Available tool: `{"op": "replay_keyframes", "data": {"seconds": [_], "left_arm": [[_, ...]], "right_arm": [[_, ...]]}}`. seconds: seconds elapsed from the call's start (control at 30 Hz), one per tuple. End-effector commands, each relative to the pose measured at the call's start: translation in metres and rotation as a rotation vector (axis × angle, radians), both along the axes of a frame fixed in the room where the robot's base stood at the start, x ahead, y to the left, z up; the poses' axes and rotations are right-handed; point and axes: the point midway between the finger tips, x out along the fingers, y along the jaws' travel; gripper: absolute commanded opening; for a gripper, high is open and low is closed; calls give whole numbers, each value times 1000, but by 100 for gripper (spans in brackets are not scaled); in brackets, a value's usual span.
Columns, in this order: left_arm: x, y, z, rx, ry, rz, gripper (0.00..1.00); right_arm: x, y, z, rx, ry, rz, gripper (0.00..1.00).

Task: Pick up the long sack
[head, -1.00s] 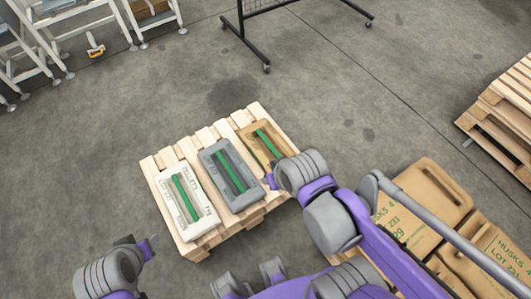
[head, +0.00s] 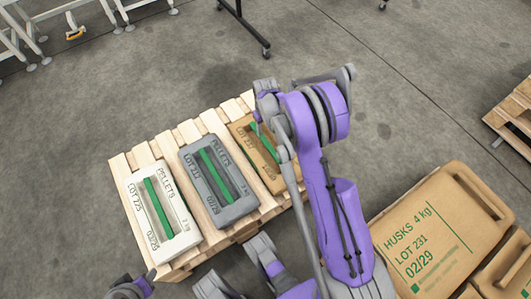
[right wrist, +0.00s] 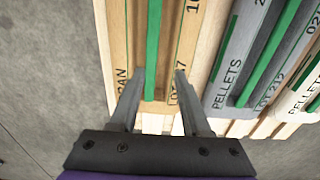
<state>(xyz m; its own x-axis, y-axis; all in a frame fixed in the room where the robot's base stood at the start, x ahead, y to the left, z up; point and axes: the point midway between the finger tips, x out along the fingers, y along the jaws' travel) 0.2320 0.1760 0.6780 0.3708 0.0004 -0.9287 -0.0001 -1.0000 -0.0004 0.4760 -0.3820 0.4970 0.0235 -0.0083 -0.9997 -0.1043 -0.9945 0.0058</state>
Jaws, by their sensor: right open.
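A tan sack (head: 265,145) lies at the right end of a row of three on a wooden pallet (head: 126,170). It carries a raised green strip (right wrist: 152,45). A grey sack (head: 219,178) and a white sack (head: 158,215), each with a green strip, lie to its left. I cannot tell for sure which is the long sack. My right gripper (head: 259,122) is at the tan sack, partly hidden by its own arm. In the right wrist view, the open right gripper (right wrist: 160,73) has a finger on either side of the tan sack's green strip. My left gripper (head: 150,276) barely shows at the bottom edge.
Large brown husks sacks (head: 440,225) lie at lower right. Another pallet (head: 514,120) stands at the right edge. White metal frames (head: 60,18) and a dark wheeled stand (head: 244,28) are at the top. The grey floor between them is clear.

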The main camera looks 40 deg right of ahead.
Motion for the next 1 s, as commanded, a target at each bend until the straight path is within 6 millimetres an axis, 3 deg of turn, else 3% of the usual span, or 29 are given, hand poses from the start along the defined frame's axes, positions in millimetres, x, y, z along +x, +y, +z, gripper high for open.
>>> {"op": "replay_keyframes", "data": {"seconds": [0.03,0.1,0.53,0.77,1.0], "left_arm": [[2,0,-9,0,2,0,50],[2,0,-13,0,3,0,50],[4,0,-27,0,5,0,50],[5,0,-31,0,6,0,50],[7,0,-41,0,5,0,50]], "right_arm": [[2,-8,-21,3,11,-5,48],[3,-14,-35,6,18,-6,48],[4,-19,-92,9,25,-6,48],[2,-18,-110,9,24,-7,48],[0,-18,-145,9,24,-7,48]]}}
